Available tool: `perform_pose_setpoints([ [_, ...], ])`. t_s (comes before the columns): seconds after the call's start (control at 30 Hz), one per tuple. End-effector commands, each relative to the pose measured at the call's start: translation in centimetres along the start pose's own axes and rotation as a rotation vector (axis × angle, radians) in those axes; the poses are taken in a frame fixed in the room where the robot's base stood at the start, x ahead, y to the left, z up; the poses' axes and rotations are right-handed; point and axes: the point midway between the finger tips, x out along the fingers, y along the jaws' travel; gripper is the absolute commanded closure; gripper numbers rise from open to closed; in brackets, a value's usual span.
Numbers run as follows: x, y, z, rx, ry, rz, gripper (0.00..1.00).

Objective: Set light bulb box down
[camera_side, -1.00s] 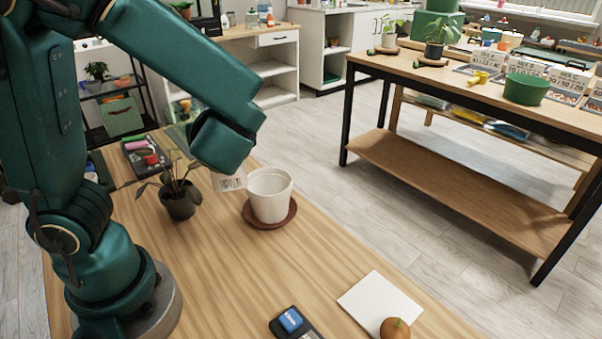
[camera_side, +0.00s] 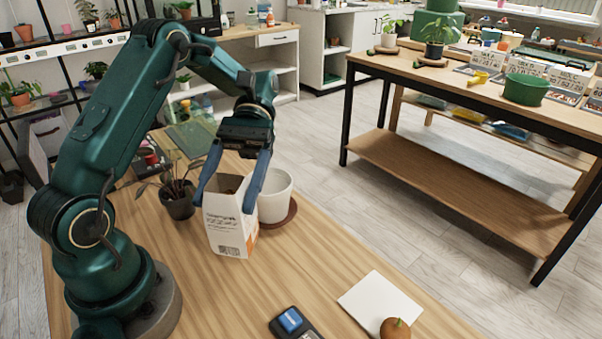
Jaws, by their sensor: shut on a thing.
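The light bulb box (camera_side: 229,228) is a white carton with dark print, a code square near its bottom and an orange patch on its right side. It stands upright, and its top looks open with something brownish inside. My gripper (camera_side: 225,200) points down with its two blue fingers on either side of the box's upper part, shut on it. The box is over the wooden table (camera_side: 290,270), at or very near its surface. I cannot tell whether its bottom touches.
A white pot (camera_side: 277,197) on a brown saucer (camera_side: 288,219) is close behind the box at right. A small dark potted plant (camera_side: 178,199) is close at left. A white sheet (camera_side: 372,302), an orange-brown round thing (camera_side: 395,329) and a blue-and-black device (camera_side: 291,321) lie at the front.

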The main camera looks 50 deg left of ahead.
Motion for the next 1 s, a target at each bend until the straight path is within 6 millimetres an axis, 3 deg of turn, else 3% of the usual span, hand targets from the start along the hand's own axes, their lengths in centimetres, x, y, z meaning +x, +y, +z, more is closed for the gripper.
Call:
perform_pose_setpoints([
  [0.2,-4.6,3.7,1.1,-0.2,0.003,0.489,1.0],
  [0.4,-8.2,5.2,1.5,-0.304,0.003,0.739,1.0],
  [0.5,-8.9,5.6,1.6,-0.328,0.002,0.795,1.0],
  [0.63,-8.1,7.0,1.1,-0.337,-0.003,0.81,1.0],
  [1.0,-2.2,13.4,-1.6,-0.337,-0.002,0.802,1.0],
])
